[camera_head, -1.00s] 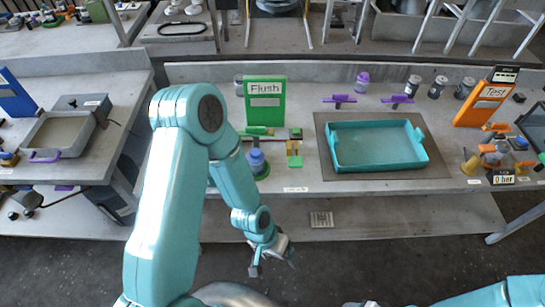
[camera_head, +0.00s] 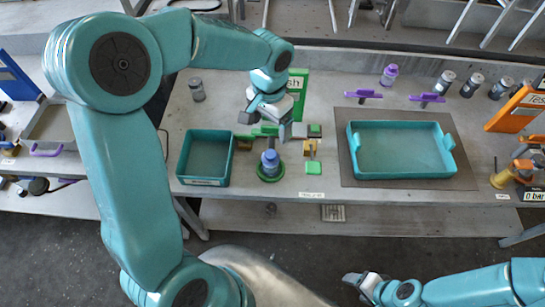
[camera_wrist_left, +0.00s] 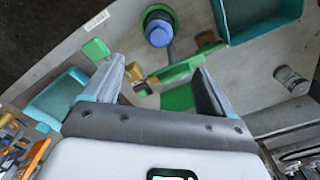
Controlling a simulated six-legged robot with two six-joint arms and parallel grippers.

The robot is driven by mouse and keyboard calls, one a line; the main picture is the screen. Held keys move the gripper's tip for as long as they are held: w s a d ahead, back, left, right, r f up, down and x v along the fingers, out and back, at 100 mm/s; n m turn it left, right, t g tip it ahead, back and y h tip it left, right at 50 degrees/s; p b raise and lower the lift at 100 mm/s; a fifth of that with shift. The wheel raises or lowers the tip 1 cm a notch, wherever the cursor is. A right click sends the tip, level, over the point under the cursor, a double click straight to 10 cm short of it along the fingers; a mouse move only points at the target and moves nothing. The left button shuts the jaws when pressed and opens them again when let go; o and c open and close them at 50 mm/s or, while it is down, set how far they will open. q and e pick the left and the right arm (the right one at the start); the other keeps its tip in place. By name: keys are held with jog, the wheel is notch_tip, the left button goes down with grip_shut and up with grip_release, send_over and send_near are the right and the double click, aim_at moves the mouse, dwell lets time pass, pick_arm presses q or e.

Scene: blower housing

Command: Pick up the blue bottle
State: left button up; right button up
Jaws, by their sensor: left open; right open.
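The blue bottle (camera_head: 270,160) stands upright in a green round holder (camera_head: 270,174) near the front of the bench in the head view. In the left wrist view the blue bottle (camera_wrist_left: 158,34) is at the top, beyond the fingertips. My left gripper (camera_head: 267,118) is open and empty, above the bench behind the bottle and apart from it. Its two fingers (camera_wrist_left: 157,78) are spread wide in the left wrist view. My right gripper (camera_head: 358,285) is low at the front, over the floor and far from the bottle; its jaws are small in view.
A small teal bin (camera_head: 180,168) stands left of the bottle. A large teal tray (camera_head: 400,176) sits to the right. Green and yellow fixtures (camera_head: 311,150) are close to the bottle's right. A green sign (camera_head: 299,92) stands behind my left gripper. A grey-capped jar (camera_head: 197,90) stands at back left.

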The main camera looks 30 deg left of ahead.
pick_arm(q)
send_over(271, 153)
jog(key=f, duration=0.4)
jog(key=shift+w+f, duration=0.3)
jog(key=f, duration=0.3)
jog(key=s+f, duration=0.1)
jog(key=f, duration=0.1)
jog(key=shift+f+p, duration=0.3)
jog(key=shift+p, duration=0.05)
jog(key=shift+w+f, duration=0.2)
jog(key=shift+f, duration=0.1)
jog(key=f, duration=0.3)
jog(key=f+p, duration=0.1)
jog(key=shift+s+f, duration=0.25)
jog(key=shift+w+f, duration=0.25)
jog(key=shift+f, duration=0.1)
jog(key=shift+s+r, duration=0.1)
jog(key=shift+s, duration=0.1)
jog(key=c, duration=1.2)
jog(key=shift+w, duration=0.15)
jog(key=shift+c, duration=0.2)
pick_arm(e)
jog(key=shift+w+d+r, duration=0.1)
jog(key=shift+w+r, duration=0.15)
jog(key=shift+r, duration=0.55)
